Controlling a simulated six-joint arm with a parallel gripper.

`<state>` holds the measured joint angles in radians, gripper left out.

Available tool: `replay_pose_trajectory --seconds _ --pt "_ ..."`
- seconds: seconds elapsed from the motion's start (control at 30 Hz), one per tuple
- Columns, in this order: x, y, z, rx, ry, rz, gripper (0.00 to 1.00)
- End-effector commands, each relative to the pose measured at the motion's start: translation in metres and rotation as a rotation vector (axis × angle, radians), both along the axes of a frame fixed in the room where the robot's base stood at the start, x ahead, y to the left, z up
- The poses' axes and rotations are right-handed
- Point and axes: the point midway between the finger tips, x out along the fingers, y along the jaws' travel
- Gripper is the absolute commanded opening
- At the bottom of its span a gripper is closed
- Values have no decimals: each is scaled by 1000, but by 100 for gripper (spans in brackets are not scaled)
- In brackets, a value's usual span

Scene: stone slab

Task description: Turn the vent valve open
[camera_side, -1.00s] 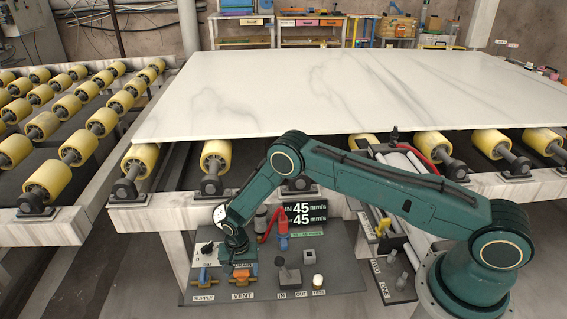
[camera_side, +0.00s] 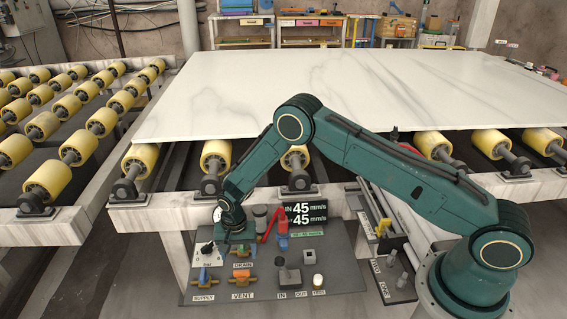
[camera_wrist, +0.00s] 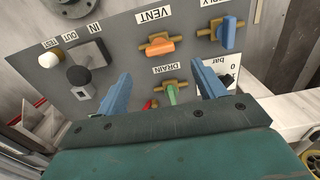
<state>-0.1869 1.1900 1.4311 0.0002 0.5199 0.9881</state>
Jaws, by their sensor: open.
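The vent valve (camera_side: 242,278) has an orange handle on a brass body, beside the VENT label on the grey panel. In the wrist view, the vent valve's orange handle (camera_wrist: 160,46) lies roughly along its brass body. My gripper (camera_side: 231,240) is over the panel behind the vent valve, apart from it. In the wrist view, my gripper's blue fingers (camera_wrist: 165,86) are spread wide with nothing held. The green-handled drain valve (camera_wrist: 171,93) appears in the gap between them, and the vent valve lies beyond the fingertips.
The blue-handled supply valve (camera_side: 203,277) is beside the vent valve. A pressure gauge (camera_wrist: 228,68) is close to one finger in the wrist view. A dark lever (camera_side: 289,273) and a white knob (camera_side: 318,281) stand to the right. The marble slab (camera_side: 330,90) lies on rollers behind.

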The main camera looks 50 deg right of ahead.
Motion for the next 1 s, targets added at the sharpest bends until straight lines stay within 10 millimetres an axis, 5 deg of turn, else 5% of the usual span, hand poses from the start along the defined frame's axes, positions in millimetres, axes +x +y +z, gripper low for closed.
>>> replay_pose_trajectory --seconds 0.4,1.0 --pt "0 0 48 0 -1 -1 69" --pt "0 -1 58 1 -4 3 69"
